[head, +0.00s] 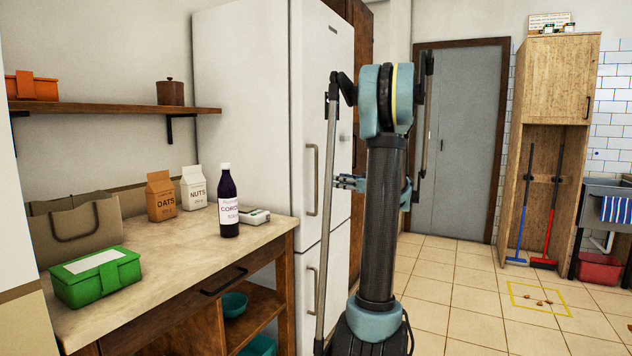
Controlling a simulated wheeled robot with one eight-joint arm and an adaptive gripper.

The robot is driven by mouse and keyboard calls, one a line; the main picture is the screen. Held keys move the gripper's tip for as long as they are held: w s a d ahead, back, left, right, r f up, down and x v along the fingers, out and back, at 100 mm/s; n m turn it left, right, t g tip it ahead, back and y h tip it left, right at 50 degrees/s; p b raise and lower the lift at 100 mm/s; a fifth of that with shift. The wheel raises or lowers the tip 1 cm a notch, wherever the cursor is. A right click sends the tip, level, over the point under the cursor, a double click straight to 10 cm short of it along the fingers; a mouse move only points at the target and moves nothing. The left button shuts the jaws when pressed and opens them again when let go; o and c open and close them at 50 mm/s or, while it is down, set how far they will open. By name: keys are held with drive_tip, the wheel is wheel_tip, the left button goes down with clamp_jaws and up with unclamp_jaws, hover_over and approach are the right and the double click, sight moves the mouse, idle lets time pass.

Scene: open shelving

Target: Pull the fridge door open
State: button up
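The white fridge (258,90) stands left of centre in the head view, with an upper and a lower door on its right-hand face. The upper fridge door (325,75) looks shut. Its long vertical handle (312,180) is fully visible. My gripper (338,182) shows just right of that handle in the picture, pointing left, with a visible gap between it and the handle. Part of it is hidden behind my arm's dark column. Its fingers are too small to tell whether they are apart. The lower door has its own handle (311,300).
A wooden counter (150,275) left of the fridge holds a dark bottle (228,205), cartons and a green box (95,278). Tiled floor (450,290) is open at right. A tall wooden cabinet (555,80) with brooms stands beyond, near a grey door (465,140).

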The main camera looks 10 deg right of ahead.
drive_tip(key=x, duration=1.3)
drive_tip(key=shift+w+a, duration=0.1)
drive_tip(key=shift+a, duration=0.05)
clamp_jaws()
